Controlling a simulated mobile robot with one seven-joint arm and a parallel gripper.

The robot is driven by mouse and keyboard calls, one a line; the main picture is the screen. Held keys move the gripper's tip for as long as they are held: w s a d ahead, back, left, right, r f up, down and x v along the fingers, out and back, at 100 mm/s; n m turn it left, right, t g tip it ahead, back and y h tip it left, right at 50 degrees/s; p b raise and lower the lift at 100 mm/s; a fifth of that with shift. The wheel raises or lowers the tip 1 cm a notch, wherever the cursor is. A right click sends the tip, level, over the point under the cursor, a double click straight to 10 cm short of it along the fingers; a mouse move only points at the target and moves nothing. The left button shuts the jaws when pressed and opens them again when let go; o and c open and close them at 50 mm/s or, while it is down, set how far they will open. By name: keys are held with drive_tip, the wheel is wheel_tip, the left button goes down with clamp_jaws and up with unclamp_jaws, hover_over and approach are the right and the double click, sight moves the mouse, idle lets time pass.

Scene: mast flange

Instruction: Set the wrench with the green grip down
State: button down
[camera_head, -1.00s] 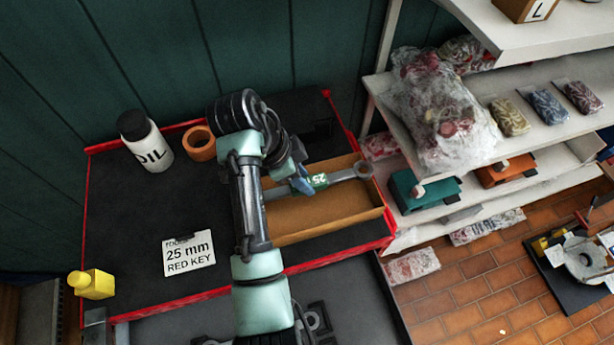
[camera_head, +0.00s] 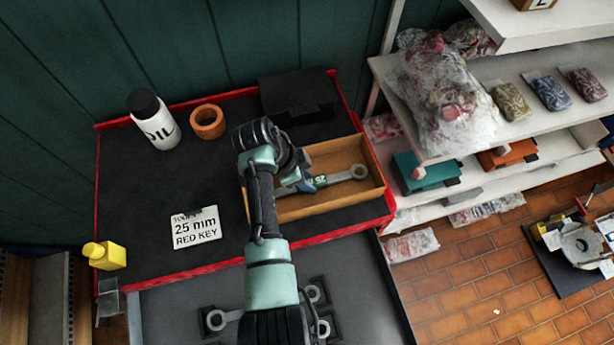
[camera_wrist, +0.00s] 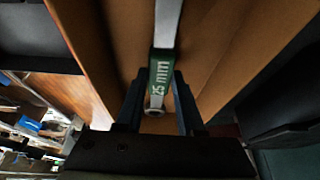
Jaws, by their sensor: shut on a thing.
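The wrench with the green grip (camera_head: 322,181) lies level over the inside of a wooden box (camera_head: 340,202), its ring end (camera_head: 358,171) near the box's right wall. In the wrist view the green grip (camera_wrist: 161,75) reads "25 mm". My gripper (camera_wrist: 158,92) is shut on the wrench at this grip, one finger on each side. In the head view my gripper (camera_head: 301,184) is partly hidden by my arm. The wrench looks low between the box walls; I cannot tell if it touches the bottom.
The box stands at the right of a red-edged black worktop (camera_head: 160,235). A card (camera_head: 195,228) reads "25 mm RED KEY". An oil bottle (camera_head: 154,122), an orange ring (camera_head: 207,122) and a black block (camera_head: 298,98) stand behind.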

drive_tip(key=shift+f, duration=0.15)
drive_tip(key=c, duration=0.5)
unclamp_jaws()
drive_tip(key=shift+r, duration=0.2)
